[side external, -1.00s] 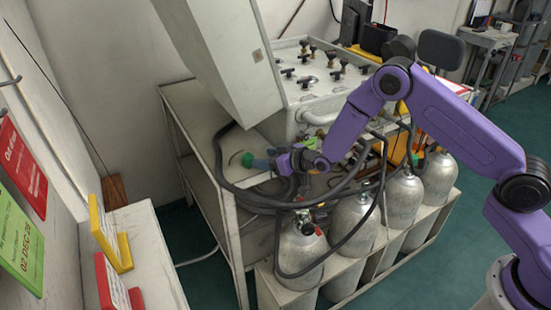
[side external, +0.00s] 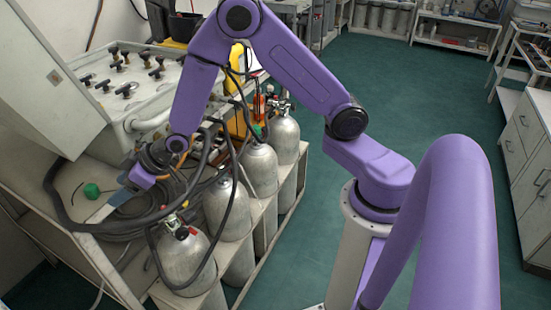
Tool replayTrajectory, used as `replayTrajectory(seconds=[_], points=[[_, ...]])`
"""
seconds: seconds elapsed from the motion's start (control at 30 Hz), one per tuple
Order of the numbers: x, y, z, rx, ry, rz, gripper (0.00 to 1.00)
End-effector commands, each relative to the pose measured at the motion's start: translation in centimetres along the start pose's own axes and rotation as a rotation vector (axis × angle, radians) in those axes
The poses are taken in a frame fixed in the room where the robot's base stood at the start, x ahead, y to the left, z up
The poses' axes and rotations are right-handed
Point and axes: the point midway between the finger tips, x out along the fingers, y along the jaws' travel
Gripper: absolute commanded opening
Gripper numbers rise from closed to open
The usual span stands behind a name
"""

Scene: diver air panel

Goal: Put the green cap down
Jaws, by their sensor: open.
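The small green cap (side external: 91,190) rests on the pale shelf top (side external: 72,178) at the left, beside the control box. My gripper (side external: 106,207) is just to the right of and below the cap in the picture. Its jaws are open and a narrow gap shows between the cap and the visible finger. The far finger is hard to make out. I see nothing held in the jaws.
Thick black hoses (side external: 130,225) loop around the shelf edge close to my gripper. Several grey gas cylinders (side external: 182,255) stand in a rack in front. The white valve panel (side external: 125,85) rises behind. Open green floor lies to the right.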

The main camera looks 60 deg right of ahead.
Motion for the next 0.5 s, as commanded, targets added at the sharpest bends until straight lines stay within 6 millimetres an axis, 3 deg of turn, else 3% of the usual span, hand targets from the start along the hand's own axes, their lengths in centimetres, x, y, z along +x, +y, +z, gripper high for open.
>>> replayTrajectory(seconds=[0.03,0.2,0.33,0.5], points=[[-2.1,-1.6,0.0,-0.023,-0.046,-0.03,0.63],[-9.5,-5.8,2.3,-0.108,-0.241,-0.113,0.63],[-15.9,-8.0,4.9,-0.186,-0.388,-0.166,0.63],[-24.6,-9.0,9.3,-0.301,-0.578,-0.215,0.63]])
